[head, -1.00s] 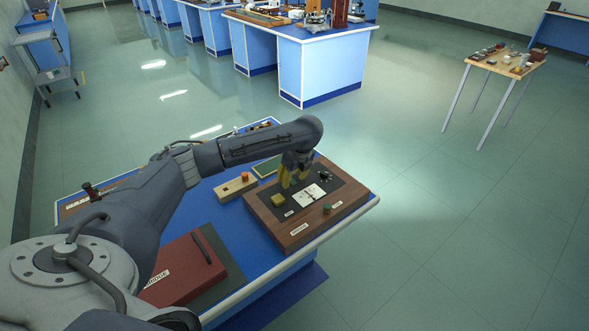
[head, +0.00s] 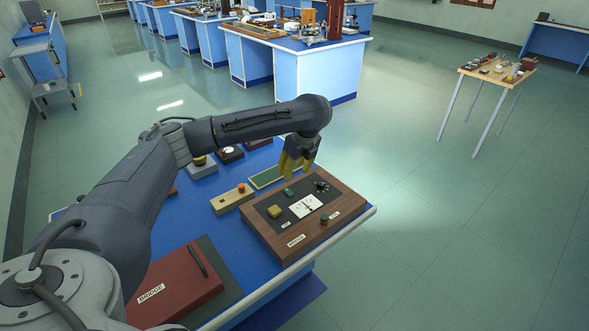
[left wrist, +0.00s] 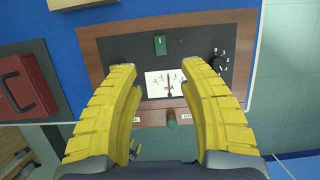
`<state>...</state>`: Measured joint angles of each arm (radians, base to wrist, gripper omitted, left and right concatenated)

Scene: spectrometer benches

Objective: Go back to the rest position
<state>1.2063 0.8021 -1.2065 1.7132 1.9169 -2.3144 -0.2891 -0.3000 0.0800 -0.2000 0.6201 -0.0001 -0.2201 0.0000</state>
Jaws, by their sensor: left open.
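My left gripper (head: 298,167) is open and empty, with yellow fingers pointing down above the far part of a wooden instrument box (head: 262,232). In the left wrist view its two fingers (left wrist: 160,110) stand wide apart, with nothing between them. In the left wrist view the switch (left wrist: 160,45) and dial card (left wrist: 160,84) show between the fingers. My right gripper is out of view.
The blue bench (head: 232,258) also holds a red box labelled BRIDGE (head: 175,287), a wooden block with an orange button (head: 233,199) and a green board (head: 268,177). Other benches stand behind. A small wooden table (head: 497,71) stands right. Floor between is clear.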

